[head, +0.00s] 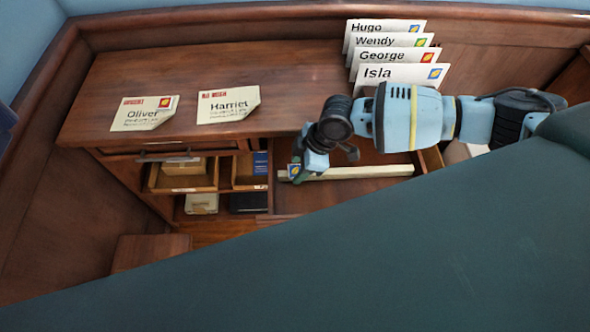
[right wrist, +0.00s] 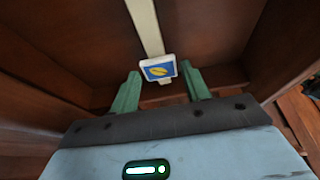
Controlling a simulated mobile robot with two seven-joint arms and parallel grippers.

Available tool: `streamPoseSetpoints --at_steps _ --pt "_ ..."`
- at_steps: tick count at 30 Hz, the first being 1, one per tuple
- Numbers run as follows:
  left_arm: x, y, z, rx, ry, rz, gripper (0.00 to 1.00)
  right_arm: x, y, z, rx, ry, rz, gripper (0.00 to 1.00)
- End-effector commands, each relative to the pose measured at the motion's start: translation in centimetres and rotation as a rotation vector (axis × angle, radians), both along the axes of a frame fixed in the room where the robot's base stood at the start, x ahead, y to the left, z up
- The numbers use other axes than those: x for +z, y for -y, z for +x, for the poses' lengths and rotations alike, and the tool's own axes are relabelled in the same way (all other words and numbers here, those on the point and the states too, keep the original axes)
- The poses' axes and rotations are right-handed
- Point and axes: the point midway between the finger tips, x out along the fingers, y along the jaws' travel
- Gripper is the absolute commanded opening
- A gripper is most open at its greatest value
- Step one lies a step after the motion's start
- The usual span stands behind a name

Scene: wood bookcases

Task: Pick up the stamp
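The stamp (right wrist: 158,69) has a white border and a blue face with a yellow mark. In the right wrist view it sits at the near end of a pale bar, between the green fingertips of my right gripper (right wrist: 161,76). In the head view, the stamp (head: 294,171) is at the bar's left end in an open drawer, beside my right gripper (head: 303,172), which partly hides the drawer's left side. My left gripper is not in view.
The pale bar (head: 350,172) runs across the drawer. Envelopes marked Oliver (head: 145,114) and Harriet (head: 228,105) lie on the wooden desk (head: 265,80). Several envelopes stand behind my right arm, Isla (head: 400,74) in front. Small open compartments (head: 185,182) are left of the drawer.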

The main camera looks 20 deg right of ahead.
Motion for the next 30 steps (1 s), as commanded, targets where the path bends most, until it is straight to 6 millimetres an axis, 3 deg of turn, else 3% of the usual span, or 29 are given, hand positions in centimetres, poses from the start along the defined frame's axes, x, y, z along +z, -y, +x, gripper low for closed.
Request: streamPoseSetpoints --at_steps 1,7,17,30 --pt "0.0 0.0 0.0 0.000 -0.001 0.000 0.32 0.0 0.0 0.0 0.000 0.000 0.000 0.40" --pt "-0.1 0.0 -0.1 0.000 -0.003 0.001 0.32 0.0 0.0 0.0 0.000 0.000 0.000 0.16" --pt "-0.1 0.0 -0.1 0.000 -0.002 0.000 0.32 0.5 0.0 0.0 0.000 0.001 0.001 0.16" --pt "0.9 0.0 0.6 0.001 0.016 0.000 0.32 7.9 0.0 0.0 0.000 0.004 0.001 0.16"
